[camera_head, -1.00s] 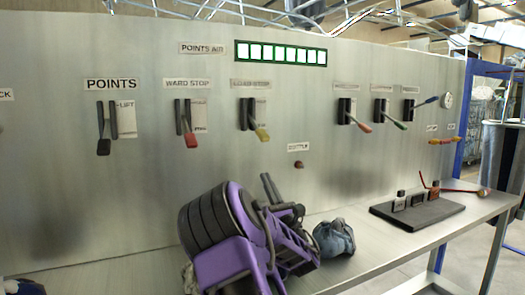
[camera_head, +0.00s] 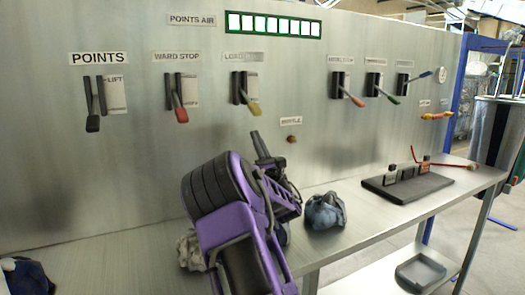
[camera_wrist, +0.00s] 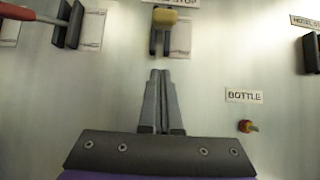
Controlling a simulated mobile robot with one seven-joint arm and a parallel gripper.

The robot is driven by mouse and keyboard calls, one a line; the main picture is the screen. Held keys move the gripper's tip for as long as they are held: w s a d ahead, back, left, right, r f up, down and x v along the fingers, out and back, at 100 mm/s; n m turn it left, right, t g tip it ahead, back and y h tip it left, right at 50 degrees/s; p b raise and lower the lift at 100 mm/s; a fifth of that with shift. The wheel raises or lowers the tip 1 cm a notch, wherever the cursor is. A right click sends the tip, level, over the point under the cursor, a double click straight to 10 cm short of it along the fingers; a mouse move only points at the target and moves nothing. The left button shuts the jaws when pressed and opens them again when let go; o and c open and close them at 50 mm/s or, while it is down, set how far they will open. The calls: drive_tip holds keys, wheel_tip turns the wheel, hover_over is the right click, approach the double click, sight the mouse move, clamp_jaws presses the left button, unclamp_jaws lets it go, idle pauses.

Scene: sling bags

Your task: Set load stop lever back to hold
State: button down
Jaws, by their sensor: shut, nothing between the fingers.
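The load stop lever (camera_head: 253,107) has a yellow grip and a dark slotted mount on the upright metal panel (camera_head: 330,150). Its grip hangs downward and sticks out from the panel. Its label (camera_head: 243,57) is above it, partly washed out. In the wrist view the yellow grip (camera_wrist: 164,16) shows at the top centre, pointing toward the camera. My gripper (camera_head: 257,138) is shut and empty, just below the lever in the head view. In the wrist view its closed fingertips (camera_wrist: 160,73) point up at the lever, with a gap between them and the grip.
The ward stop lever (camera_head: 181,114), red, is to the left, with the black points lever (camera_head: 92,122) beyond it. Several more levers are to the right. A small red bottle knob (camera_head: 291,139) is close right of my gripper. A blue cloth bundle (camera_head: 325,210) lies on the bench (camera_head: 400,213).

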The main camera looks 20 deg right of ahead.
sight(248, 100)
wheel_tip(248, 100, up, 5)
drive_tip(key=shift+f+p, duration=0.1)
drive_tip(key=shift+p, duration=0.2)
idle(0.4)
